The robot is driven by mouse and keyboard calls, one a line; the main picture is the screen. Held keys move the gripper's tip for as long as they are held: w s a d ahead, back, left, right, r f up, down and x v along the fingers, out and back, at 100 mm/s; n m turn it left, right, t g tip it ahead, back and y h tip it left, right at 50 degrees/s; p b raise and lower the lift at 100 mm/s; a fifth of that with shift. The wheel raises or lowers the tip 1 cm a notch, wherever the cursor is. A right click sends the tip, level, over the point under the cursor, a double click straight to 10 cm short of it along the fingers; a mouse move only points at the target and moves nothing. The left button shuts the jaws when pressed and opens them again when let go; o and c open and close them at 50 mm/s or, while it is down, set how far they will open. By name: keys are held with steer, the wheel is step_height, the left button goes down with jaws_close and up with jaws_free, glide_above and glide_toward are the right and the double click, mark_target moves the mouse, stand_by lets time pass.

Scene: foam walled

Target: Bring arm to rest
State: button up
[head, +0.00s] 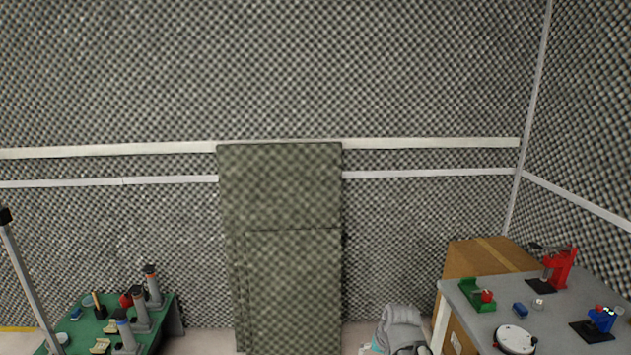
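My gripper does not show clearly anywhere in the head view. A grey, partly teal shape stands at the bottom edge, just left of the grey table. I cannot tell whether it is part of my arm. No held object can be seen.
A grey-topped table (470,300) at right bears a red press (560,268), a green holder (477,295), a white round dish (515,340) and a blue device (602,318). A green table (88,325) at left bears several tools. A wooden box (485,257) stands behind the grey table.

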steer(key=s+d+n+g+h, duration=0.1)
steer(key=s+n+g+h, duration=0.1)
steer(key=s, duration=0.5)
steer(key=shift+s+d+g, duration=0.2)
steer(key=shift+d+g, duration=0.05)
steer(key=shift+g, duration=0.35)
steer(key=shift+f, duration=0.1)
